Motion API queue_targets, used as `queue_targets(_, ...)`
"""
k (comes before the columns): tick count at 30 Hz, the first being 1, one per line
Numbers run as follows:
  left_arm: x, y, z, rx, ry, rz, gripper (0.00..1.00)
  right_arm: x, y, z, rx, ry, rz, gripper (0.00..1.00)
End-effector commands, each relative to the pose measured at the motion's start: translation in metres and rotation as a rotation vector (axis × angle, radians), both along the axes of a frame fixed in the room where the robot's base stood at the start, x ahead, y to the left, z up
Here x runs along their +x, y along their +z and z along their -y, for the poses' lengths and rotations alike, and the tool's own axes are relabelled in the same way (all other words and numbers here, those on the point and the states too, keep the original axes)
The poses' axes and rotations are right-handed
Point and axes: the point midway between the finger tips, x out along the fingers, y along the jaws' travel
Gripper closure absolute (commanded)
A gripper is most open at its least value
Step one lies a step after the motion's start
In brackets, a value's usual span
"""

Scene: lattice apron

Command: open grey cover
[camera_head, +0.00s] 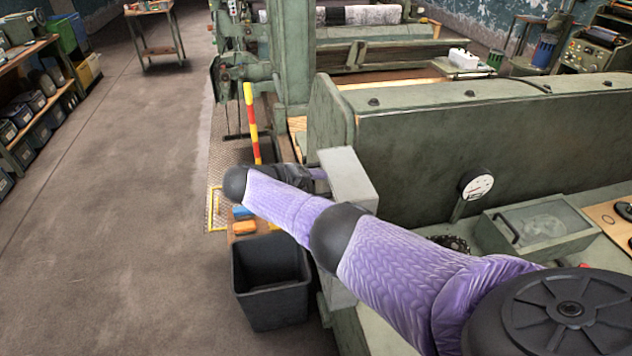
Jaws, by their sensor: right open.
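A light grey cover (348,178), box-shaped, stands at the near left end of the green machine. My right arm reaches in from the lower right, in front of the machine, and bends back at a dark joint left of the cover. My right gripper (318,174) is at the far end of this arm, close beside the cover's left side. It is open, but its fingertips are mostly hidden behind the cover and the arm. I cannot tell whether it touches the cover. My left gripper is not in view.
A black bin (270,282) stands on the floor below my arm. A red and yellow striped post (252,125) rises behind the arm. A gauge (476,185) and a glass-topped box (540,225) are on the machine at right. The floor at left is clear.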

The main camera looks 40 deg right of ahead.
Motion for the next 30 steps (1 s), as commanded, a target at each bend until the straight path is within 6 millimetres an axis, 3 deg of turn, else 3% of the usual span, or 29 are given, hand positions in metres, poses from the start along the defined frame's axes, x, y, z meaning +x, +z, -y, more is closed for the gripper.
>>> queue_targets(6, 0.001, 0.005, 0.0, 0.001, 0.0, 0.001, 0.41, 0.001, 0.029, -0.05, 0.003, 0.004, 0.005, 0.45)
queue_targets(9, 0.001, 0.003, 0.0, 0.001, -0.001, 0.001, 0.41, 0.0, 0.037, -0.065, 0.001, 0.003, 0.004, 0.45)
queue_targets(19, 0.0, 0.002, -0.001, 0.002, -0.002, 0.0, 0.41, 0.0, 0.043, -0.075, 0.001, 0.0, 0.0, 0.45)
queue_targets(20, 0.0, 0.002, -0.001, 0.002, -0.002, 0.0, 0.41, 0.0, 0.043, -0.075, 0.001, 0.0, 0.0, 0.47)
queue_targets(23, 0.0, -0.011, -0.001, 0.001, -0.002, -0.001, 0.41, 0.003, 0.03, -0.077, -0.04, 0.076, 0.01, 0.68)
queue_targets(27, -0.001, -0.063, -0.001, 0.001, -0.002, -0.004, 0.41, 0.008, -0.011, -0.104, -0.264, 0.46, 0.039, 0.97)
queue_targets(30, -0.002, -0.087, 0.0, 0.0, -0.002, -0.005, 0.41, -0.004, -0.024, -0.137, -0.411, 0.71, 0.056, 1.0)
